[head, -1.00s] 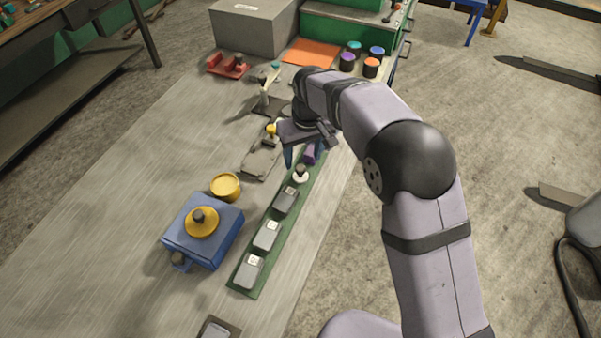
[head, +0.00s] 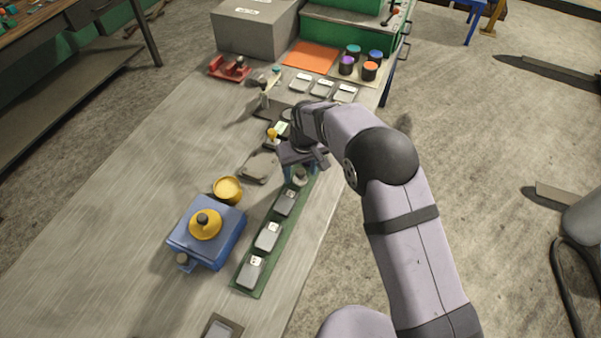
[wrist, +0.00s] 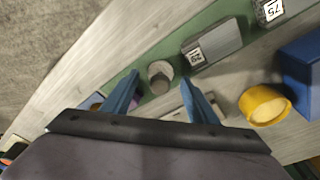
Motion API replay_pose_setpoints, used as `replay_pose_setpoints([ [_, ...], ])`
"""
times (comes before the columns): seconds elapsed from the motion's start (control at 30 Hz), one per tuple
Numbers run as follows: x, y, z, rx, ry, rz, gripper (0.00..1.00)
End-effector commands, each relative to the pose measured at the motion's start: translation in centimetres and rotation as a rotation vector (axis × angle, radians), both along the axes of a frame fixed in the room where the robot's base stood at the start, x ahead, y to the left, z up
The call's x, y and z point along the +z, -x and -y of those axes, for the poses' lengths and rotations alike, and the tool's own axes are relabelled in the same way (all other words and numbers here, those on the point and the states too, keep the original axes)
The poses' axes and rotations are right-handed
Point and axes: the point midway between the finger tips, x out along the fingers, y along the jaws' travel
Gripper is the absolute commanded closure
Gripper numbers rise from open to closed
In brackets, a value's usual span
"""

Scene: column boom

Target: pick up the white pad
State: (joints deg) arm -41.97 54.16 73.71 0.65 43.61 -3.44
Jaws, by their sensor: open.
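The white pad (head: 300,177) is a small round pale piece with a dark grey knob, at the far end of the green strip in the head view. In the wrist view the pad (wrist: 160,76) shows mostly as its grey knob, between and just beyond the fingertips. My gripper (wrist: 160,80) is open, with one blue finger to each side and nothing in its jaws. In the head view my gripper (head: 299,168) is right over the pad and partly covers it. I cannot tell how much height is left between fingertips and pad.
Several grey labelled blocks (head: 267,237) stand along the green strip (head: 245,284). A blue box with a yellow disc (head: 205,224) and a yellow cup (head: 228,189) are to the left. A flat grey plate (head: 258,167) lies left of my gripper. Bare bench lies at the lower left.

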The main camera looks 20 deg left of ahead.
Motion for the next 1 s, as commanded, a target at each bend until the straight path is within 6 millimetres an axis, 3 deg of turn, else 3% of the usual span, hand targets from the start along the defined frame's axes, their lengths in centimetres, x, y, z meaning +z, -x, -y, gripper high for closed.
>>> replay_pose_setpoints([
  [0.3,-0.4,-0.1,-0.1,0.0,-0.001,0.001,0.49],
  [0.47,-0.4,-0.1,0.0,0.0,-0.001,0.001,0.87],
  [0.5,-0.3,-0.1,0.0,0.0,-0.001,0.001,0.9],
  [0.83,-0.1,-0.1,-0.1,0.0,-0.001,0.001,0.9],
  [1.0,1.4,-0.1,-0.1,0.0,-0.004,0.004,0.9],
])
